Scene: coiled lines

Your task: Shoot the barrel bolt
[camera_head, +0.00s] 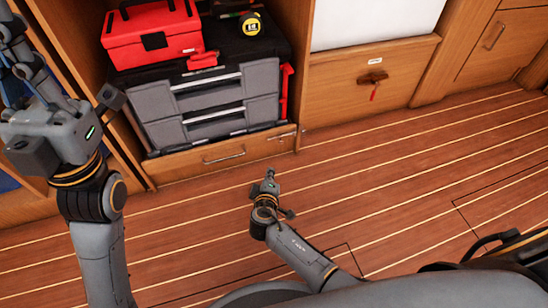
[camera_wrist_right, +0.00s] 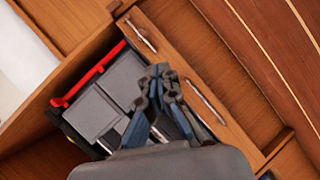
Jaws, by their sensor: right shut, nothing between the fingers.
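The barrel bolt (camera_head: 284,136) is a small metal fitting near the right end of the wooden drawer front (camera_head: 190,165), by the cabinet post. In the right wrist view it seems to be the slim metal bar (camera_wrist_right: 141,36) at the upper end of that front. Its exact position is too small to tell. My right gripper (camera_head: 268,176) is shut and empty, over the floor in front of the drawer and apart from the bolt. Its fingers (camera_wrist_right: 160,78) show in the wrist view. My left gripper (camera_head: 20,62) is raised at the far left, its fingers partly out of frame.
A metal handle (camera_head: 223,156) sits left of the bolt. Above stand a grey drawer toolbox (camera_head: 205,105), a red toolbox (camera_head: 150,38) and a yellow tape measure (camera_head: 251,24). A panel with a red-tagged latch (camera_head: 373,79) is right. The plank floor (camera_head: 400,150) is clear.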

